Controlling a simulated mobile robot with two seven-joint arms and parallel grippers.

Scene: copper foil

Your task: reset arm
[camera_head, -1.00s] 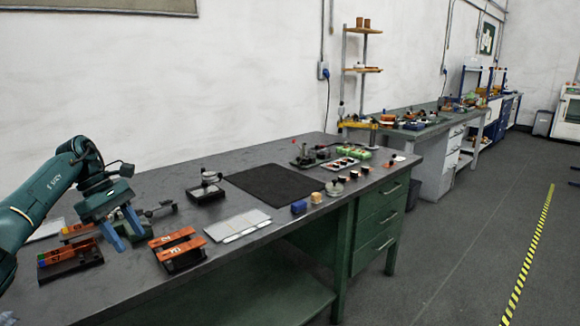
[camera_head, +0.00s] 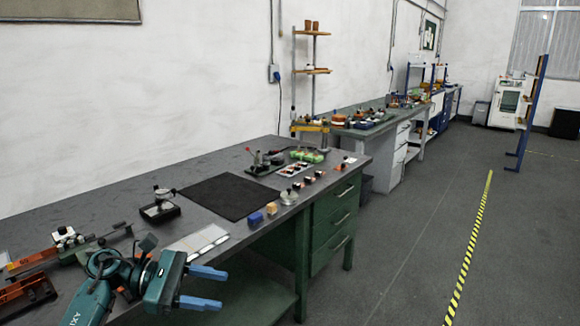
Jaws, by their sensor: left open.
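My left gripper (camera_head: 207,287) is in the lower left of the head view, at the end of my teal arm. Its two blue fingers point right and are apart, with nothing between them. It is at the front edge of the workbench (camera_head: 130,195), in front of the white plate (camera_head: 198,243), and partly covers that plate's near side. My right gripper does not show.
A black mat (camera_head: 232,196) lies on the bench. A small device on a dark base (camera_head: 160,208) stands left of it. A blue block (camera_head: 271,208) and several small items line the front edge. Orange-and-black holders (camera_head: 25,295) sit at far left.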

